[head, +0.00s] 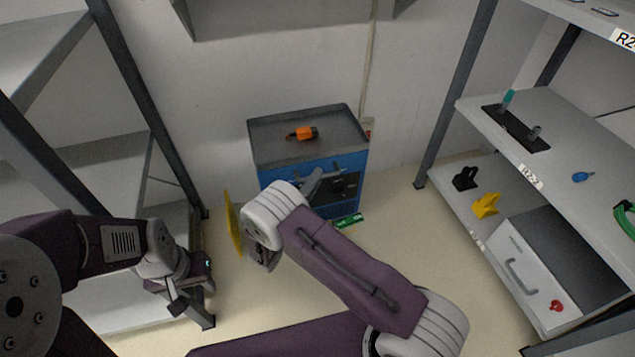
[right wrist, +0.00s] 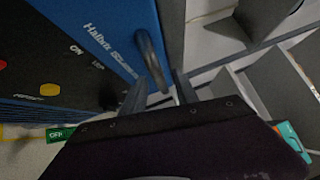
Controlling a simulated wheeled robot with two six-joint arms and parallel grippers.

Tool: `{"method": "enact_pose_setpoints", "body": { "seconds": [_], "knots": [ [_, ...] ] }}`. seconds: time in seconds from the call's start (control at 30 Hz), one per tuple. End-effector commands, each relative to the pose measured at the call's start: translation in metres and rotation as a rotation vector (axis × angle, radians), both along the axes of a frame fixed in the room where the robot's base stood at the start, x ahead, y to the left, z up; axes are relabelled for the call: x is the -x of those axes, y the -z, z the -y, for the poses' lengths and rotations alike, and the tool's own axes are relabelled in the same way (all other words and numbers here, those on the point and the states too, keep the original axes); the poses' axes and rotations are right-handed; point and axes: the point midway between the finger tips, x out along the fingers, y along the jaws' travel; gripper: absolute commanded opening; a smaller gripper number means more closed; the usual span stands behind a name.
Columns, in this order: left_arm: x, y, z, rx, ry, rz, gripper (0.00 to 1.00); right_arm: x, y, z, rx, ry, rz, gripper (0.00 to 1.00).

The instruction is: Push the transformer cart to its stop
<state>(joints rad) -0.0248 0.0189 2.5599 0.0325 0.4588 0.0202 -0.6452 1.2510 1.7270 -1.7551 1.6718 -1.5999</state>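The blue cart (head: 312,165) with a grey top stands near the back wall in the head view. Its blue and black front, with lettering and a curved grey handle (right wrist: 150,58), shows close up in the right wrist view. My right gripper (head: 325,182) is at the cart's front. Its two fingers (right wrist: 160,92) are apart, with the handle's lower end between or just beyond them; contact cannot be told. My left gripper (head: 180,296) hangs at the lower left, away from the cart; its finger opening is unclear. No stop can be made out.
An orange object (head: 302,134) lies on the cart top. A green label (head: 348,221) is low at the cart's front. A yellow panel (head: 234,225) shows beside my right wrist. Shelf racks stand left (head: 150,285) and right (head: 590,140). Some floor (head: 420,245) is clear between cart and right rack.

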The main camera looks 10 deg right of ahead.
Motion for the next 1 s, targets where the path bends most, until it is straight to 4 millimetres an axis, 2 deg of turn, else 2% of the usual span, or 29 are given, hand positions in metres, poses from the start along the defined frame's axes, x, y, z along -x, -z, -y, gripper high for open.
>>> {"method": "enact_pose_setpoints", "body": {
  "seconds": [0.03, 0.1, 0.4, 0.43, 0.53, 0.57, 1.0],
  "knots": [
    [0.0001, 0.008, 0.0, 0.0, 0.0, 0.0, 0.36, -0.0051, 0.0028, 0.0048, -0.002, 0.002, 0.001, 0.36],
    [0.0001, 0.0102, 0.0, 0.0, 0.0, 0.0, 0.36, -0.0099, 0.0008, 0.0092, -0.002, 0.001, 0.0, 0.36],
    [0.0001, 0.0097, 0.0, 0.0, 0.0, 0.0, 0.36, -0.0134, -0.0029, 0.0124, -0.001, 0.0, -0.001, 0.36],
    [0.0001, 0.0097, 0.0, 0.0, 0.0, 0.0, 0.36, -0.0133, -0.0029, 0.0124, -0.001, 0.0, -0.001, 0.3],
    [0.0001, 0.0097, 0.0, 0.0, 0.0, 0.0, 0.36, -0.0133, -0.0028, 0.0123, -0.001, 0.0, -0.001, 0.02],
    [0.0001, 0.0097, 0.0, 0.0, 0.0, 0.0, 0.36, -0.0133, -0.0028, 0.0123, -0.001, 0.0, -0.001, 0.0],
    [0.0001, 0.0098, 0.0, 0.0, 0.0, 0.0, 0.36, -0.0131, -0.0025, 0.0121, -0.001, 0.0, -0.001, 0.0]
  ]
}}
